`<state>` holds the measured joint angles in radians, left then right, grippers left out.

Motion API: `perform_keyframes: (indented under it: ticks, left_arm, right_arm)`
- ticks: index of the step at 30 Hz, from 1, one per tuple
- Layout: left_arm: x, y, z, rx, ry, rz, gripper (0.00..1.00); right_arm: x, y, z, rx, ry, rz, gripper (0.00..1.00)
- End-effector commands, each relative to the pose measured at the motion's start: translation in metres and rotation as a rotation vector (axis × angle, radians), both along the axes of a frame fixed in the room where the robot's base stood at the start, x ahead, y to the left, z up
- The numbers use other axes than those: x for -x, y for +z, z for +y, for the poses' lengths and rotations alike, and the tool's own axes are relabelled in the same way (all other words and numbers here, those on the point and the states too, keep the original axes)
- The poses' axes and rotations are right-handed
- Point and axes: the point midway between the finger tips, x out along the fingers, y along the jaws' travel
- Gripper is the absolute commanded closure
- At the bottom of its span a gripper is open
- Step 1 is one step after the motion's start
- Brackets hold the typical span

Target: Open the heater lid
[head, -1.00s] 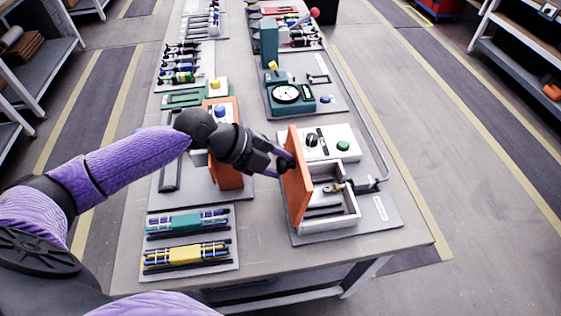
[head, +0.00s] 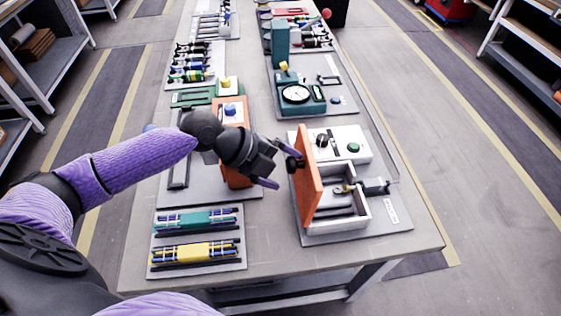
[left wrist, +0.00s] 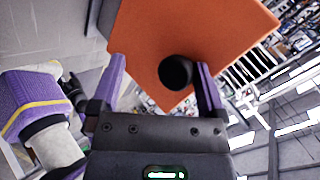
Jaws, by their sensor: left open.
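The heater lid (head: 308,178) is an orange panel standing upright, open, at the left side of the white heater box (head: 352,215). Its black knob (head: 294,163) faces my left gripper (head: 272,166). In the left wrist view the orange lid (left wrist: 185,32) fills the upper middle, and the black knob (left wrist: 176,72) lies between the two purple fingers of my left gripper (left wrist: 162,85). The fingers are open and spread apart; in the head view they are a little left of the knob. The box's inside compartments are visible. My right gripper is not visible in the head view.
The heater's control panel (head: 338,145) has a black knob and a green button. A teal gauge device (head: 303,98) stands behind it. Another orange panel (head: 236,125) stands left of my gripper. Teal and yellow bundles (head: 192,252) lie on a tray at the front left.

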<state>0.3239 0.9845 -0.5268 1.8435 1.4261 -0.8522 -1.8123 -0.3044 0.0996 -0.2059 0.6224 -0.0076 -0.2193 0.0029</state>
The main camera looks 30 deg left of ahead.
Motion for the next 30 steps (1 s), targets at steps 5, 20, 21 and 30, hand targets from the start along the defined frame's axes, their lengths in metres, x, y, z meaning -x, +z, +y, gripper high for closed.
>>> perform_keyframes:
  ticks: [5, 20, 21, 30]
  left_arm:
    - [0.001, -0.002, 0.001, -0.004, -0.001, 0.006, 0.16]
    - [0.0, 0.001, 0.0, 0.001, -0.001, -0.001, 0.16]
    - [0.0, 0.002, 0.0, 0.002, -0.001, -0.002, 0.16]
    - [0.022, 0.039, 0.033, -0.006, 0.0, -0.001, 0.16]
  right_arm:
    - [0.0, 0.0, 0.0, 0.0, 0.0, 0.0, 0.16]
    - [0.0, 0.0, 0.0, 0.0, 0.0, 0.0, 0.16]
    - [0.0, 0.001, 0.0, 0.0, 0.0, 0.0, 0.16]
    - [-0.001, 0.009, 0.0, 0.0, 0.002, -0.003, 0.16]
